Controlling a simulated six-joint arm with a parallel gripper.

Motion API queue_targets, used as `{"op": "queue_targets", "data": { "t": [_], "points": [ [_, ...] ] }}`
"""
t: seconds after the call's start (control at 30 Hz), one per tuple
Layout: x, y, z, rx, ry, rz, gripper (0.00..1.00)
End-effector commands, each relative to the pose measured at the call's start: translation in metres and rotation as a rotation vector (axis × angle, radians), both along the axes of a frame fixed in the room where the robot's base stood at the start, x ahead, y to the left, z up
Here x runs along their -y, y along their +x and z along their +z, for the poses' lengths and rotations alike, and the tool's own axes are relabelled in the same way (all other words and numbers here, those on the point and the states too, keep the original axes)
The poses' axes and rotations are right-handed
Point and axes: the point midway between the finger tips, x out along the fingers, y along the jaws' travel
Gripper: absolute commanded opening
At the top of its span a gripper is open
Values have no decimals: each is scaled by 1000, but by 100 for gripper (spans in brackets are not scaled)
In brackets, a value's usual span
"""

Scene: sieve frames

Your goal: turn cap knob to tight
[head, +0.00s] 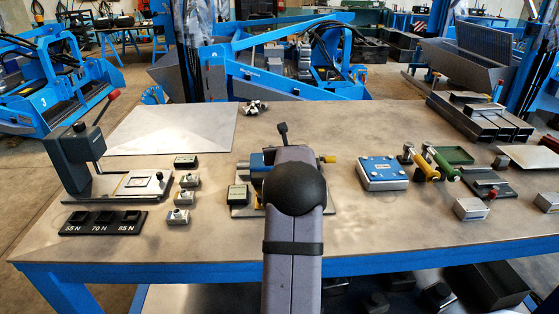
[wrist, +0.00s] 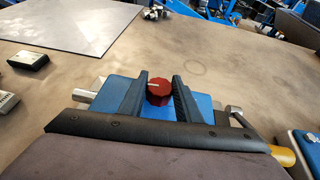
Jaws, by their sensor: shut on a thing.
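The cap knob (wrist: 159,93) is a dark red fluted knob with a short white line on its top, left of centre. It sits on a blue fixture (wrist: 95,104), which also shows at the bench's middle in the head view (head: 257,160). My gripper (wrist: 159,94) is shut on the knob, with one dark finger on its left and one on its right. In the head view my own arm hides the knob and the fingertips. No tight marking is readable.
A yellow-ended part (wrist: 283,156) sticks out at the fixture's right. A blue box (head: 382,172) stands further right, near yellow- and green-handled tools. A small dark-topped block (head: 238,195) is close on the left. A press (head: 85,155) stands far left. A flat plate (head: 170,128) lies behind.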

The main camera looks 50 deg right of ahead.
Motion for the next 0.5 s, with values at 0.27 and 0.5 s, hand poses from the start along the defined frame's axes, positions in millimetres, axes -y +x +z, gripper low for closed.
{"op": "queue_targets", "data": {
  "t": [0.27, 0.5],
  "points": [
    [0, 1, 2, 13, -9, -70, 8],
    [0, 0, 7, 14, -4, -91, 8]
  ]
}}
